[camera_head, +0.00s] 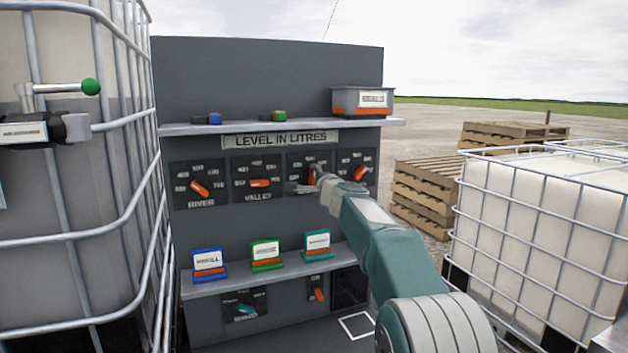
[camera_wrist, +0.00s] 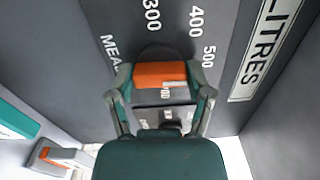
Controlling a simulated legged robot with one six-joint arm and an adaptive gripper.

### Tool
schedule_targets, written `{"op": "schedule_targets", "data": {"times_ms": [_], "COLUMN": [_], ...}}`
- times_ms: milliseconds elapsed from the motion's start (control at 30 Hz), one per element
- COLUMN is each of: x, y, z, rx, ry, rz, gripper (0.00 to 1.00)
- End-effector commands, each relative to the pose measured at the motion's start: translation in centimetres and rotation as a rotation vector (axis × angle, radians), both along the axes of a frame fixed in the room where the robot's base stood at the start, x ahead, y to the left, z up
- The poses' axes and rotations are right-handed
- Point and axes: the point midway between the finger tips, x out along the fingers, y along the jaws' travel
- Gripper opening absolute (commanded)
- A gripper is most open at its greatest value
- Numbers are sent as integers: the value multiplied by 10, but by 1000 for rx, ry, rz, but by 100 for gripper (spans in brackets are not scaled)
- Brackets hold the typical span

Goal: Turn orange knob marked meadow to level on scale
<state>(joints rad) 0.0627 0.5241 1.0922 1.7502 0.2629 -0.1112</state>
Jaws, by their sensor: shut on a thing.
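The orange meadow knob (camera_wrist: 160,74) sits between the two fingers of my gripper (camera_wrist: 163,84) in the wrist view, and the gripper is shut on it. Its dial shows 300, 400 and 500, with part of the name, "MEA", at the left. The wrist picture is turned, and I cannot tell which mark the knob points at. In the head view my gripper (camera_head: 314,182) is at the third dial of the upper row, and the knob (camera_head: 312,175) shows partly behind it. The dial's name is hidden there.
Beside it are the river knob (camera_head: 199,188), valley knob (camera_head: 260,184) and a fourth orange knob (camera_head: 361,173). A "LEVEL IN LITRES" sign (camera_head: 281,139) and shelf (camera_head: 250,127) are above. Coloured card holders stand on the lower ledge (camera_head: 225,287). Caged tanks flank the panel.

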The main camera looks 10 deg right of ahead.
Motion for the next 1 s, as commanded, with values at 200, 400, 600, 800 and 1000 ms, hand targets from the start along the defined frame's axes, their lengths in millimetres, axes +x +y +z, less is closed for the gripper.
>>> {"op": "schedule_targets", "data": {"times_ms": [200, 400, 600, 800, 1000], "x": [1, 1, 2, 2, 2], "y": [2, 2, 2, 1, 1], "z": [-6, -7, -9, -9, -10], "rx": [-200, -386, -573, -759, -946], "ry": [-31, -67, -103, -139, -176], "rz": [3, 5, 6, 6, 8], "gripper": [18, 18, 18, 18, 18]}}
